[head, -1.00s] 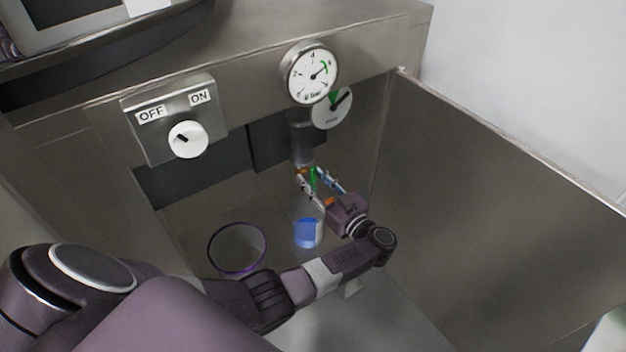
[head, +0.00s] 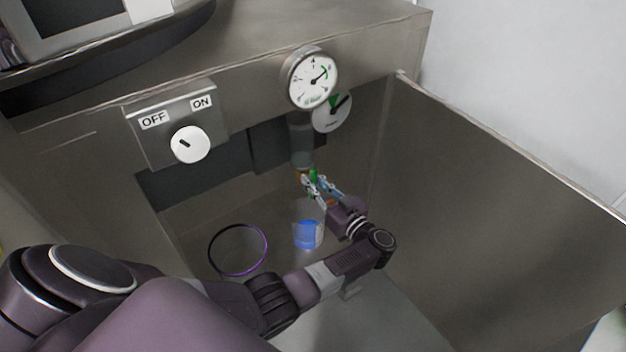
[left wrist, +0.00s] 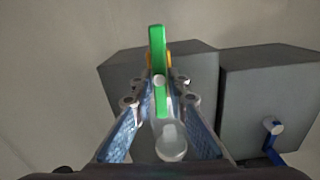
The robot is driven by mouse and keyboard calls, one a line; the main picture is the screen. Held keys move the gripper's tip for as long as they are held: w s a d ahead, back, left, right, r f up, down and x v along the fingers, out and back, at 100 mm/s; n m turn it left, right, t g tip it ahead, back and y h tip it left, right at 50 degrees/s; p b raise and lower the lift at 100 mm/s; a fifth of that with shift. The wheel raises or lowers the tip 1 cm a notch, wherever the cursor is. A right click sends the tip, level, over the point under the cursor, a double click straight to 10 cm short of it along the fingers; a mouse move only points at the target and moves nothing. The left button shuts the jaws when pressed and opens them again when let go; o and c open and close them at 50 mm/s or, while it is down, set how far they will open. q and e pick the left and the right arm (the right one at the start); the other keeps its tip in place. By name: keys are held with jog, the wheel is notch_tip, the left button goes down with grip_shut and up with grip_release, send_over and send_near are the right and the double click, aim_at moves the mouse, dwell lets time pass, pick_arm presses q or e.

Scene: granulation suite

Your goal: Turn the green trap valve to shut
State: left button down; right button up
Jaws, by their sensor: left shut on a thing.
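The green trap valve (left wrist: 157,50) is a narrow green lever that stands upright in the middle of the left wrist view. In the head view the green lever (head: 314,175) is small and partly covered by my fingers, below a grey cylinder. My left gripper (left wrist: 160,95) is shut on the green lever, with one finger on each side of it. My right gripper is not in view.
A clear container with blue contents (head: 308,235) stands just below my left gripper. A purple-rimmed round container (head: 212,258) is to its left. The open cabinet door (head: 500,190) bounds the right side. A gauge (head: 311,78) and an OFF/ON knob (head: 190,145) are above.

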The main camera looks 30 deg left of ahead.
pick_arm(q)
jog(key=m+p, duration=0.2)
jog(key=m, duration=0.1)
jog(key=shift+w+d, duration=0.1)
jog(key=shift+d, duration=0.05)
jog(key=m, duration=0.2)
jog(key=m+p, duration=0.1)
jog(key=m, duration=0.2)
jog(key=shift+w+f, duration=0.15)
jog(key=shift+w, duration=0.05)
jog(key=m, duration=0.4)
jog(key=shift+w+d+f, duration=0.1)
jog(key=shift+f, duration=0.1)
jog(key=m, duration=0.5)
jog(key=shift+f, duration=0.2)
